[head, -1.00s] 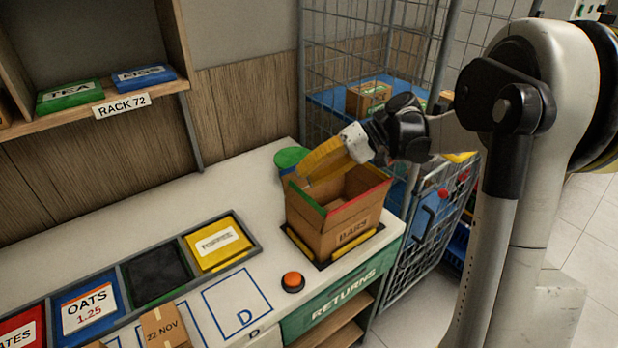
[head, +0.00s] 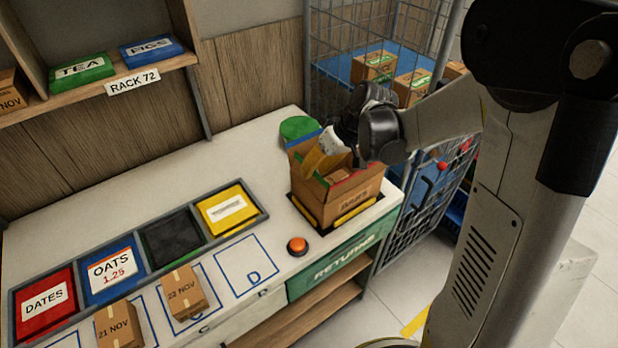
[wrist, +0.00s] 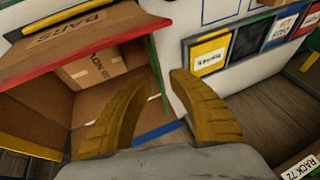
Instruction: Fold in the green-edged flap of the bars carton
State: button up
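The brown bars carton (head: 345,208) stands open on a dark pad at the counter's right end. In the wrist view its BARS side (wrist: 75,35) has a red edge, and a smaller box (wrist: 92,68) lies inside. The green-edged flap (wrist: 154,62) stands up, seen nearly edge-on. My gripper (wrist: 162,80) is open. Its yellow fingers appear on either side of the green edge; I cannot tell whether they touch it.
An orange button (head: 297,246) is in front of the carton, and a green round object (head: 299,127) is behind it. Coloured bins (head: 228,208) line the counter to the left. A wire cage (head: 400,190) stands close on the right. The counter behind the bins is clear.

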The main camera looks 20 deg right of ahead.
aim_at(303, 182)
jog(key=shift+x, duration=1.55)
grip_shut()
